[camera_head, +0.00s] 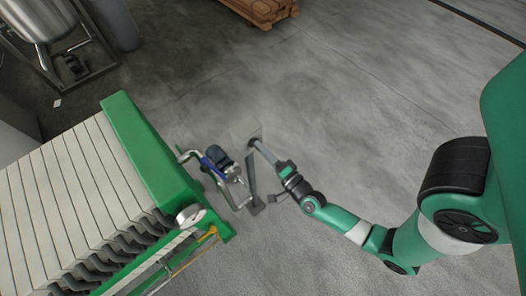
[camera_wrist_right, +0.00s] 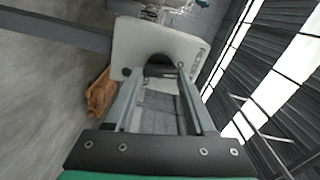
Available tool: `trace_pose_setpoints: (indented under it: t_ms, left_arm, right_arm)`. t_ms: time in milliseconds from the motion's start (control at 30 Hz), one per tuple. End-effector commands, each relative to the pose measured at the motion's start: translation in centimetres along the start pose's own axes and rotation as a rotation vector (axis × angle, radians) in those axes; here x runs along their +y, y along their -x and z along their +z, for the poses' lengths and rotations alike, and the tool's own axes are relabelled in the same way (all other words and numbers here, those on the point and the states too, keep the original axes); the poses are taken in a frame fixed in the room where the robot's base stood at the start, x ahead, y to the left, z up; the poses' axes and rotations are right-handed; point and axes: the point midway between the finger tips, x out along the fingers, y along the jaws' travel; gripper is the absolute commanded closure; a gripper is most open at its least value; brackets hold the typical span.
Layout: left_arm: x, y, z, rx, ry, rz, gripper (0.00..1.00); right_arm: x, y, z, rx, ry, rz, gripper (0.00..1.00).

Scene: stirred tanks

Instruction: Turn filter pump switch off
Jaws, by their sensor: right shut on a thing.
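The pump switch box (camera_head: 246,130) is a pale grey-white box on top of a dark post (camera_head: 253,185). It fills the upper middle of the right wrist view (camera_wrist_right: 140,45), where a dark round knob (camera_wrist_right: 160,64) shows on its face. My right gripper (camera_head: 258,146) reaches the box from the lower right. In the right wrist view its fingertips (camera_wrist_right: 159,75) sit on either side of the knob, shut on it. The knob's exact angle is hard to read. My left gripper is in neither view.
A blue and dark pump (camera_head: 217,160) with pipes stands just left of the post. A large green and white filter press (camera_head: 145,150) fills the left. A steel tank (camera_head: 40,15) and a wooden pallet (camera_head: 262,10) stand at the back. The floor to the right is clear.

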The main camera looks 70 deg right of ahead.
Motion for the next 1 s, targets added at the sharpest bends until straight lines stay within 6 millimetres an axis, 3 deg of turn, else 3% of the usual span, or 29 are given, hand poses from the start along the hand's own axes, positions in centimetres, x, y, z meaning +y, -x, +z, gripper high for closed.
trace_pose_setpoints:
  t_ms: [333,900,933,1000]
  left_arm:
    - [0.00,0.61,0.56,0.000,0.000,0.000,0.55]
    - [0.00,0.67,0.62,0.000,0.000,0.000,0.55]
    - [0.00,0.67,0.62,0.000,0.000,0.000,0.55]
    - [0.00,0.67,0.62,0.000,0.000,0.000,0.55]
  right_arm:
    - [0.19,0.03,0.03,0.000,-0.170,0.001,1.00]
    - [0.17,0.03,0.03,-0.001,-0.207,0.002,1.00]
    - [0.17,0.03,0.03,-0.001,-0.207,0.002,0.43]
    - [0.16,0.03,0.02,0.000,-0.206,0.002,0.31]
